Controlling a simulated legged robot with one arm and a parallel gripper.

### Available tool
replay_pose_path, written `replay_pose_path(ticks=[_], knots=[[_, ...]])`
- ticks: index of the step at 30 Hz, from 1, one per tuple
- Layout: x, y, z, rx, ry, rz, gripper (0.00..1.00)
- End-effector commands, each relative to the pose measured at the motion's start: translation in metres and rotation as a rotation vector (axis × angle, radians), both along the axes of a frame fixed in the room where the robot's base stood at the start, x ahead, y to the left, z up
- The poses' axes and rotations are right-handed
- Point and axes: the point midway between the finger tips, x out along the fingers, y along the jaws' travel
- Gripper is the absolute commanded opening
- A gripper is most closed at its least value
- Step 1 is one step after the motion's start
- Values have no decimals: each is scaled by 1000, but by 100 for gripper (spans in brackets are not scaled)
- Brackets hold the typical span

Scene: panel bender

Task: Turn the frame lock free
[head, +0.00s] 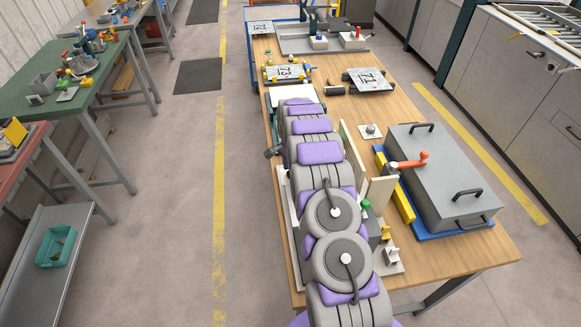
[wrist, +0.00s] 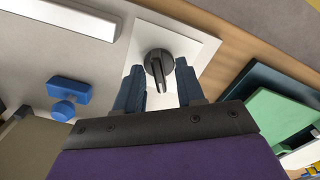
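In the wrist view, a black turn knob (wrist: 158,66) with a raised grip bar sits on a white square plate (wrist: 196,40). It may be the frame lock; no label shows. My gripper (wrist: 159,74) is open, with one blue-grey finger on each side of the knob. A gap shows between the knob and each finger; I cannot tell how deep the fingers reach. In the head view my arm covers the left part of the wooden table (head: 410,110), and the knob and my fingertips cannot be made out there.
The wrist view shows a pale bar (wrist: 70,28), a blue clamp-like part (wrist: 68,94) and a green block (wrist: 275,120) near the gripper. In the head view a grey box (head: 440,180) with an orange lever (head: 410,161) stands right of my arm. Floor is clear left of the table.

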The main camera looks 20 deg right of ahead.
Motion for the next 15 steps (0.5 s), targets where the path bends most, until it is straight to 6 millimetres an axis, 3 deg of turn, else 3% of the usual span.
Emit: replay_pose_path(ticks=[7,15], knots=[[0,0,25,-1,-1,1,38],[1,0,85,-1,-3,1,38]])
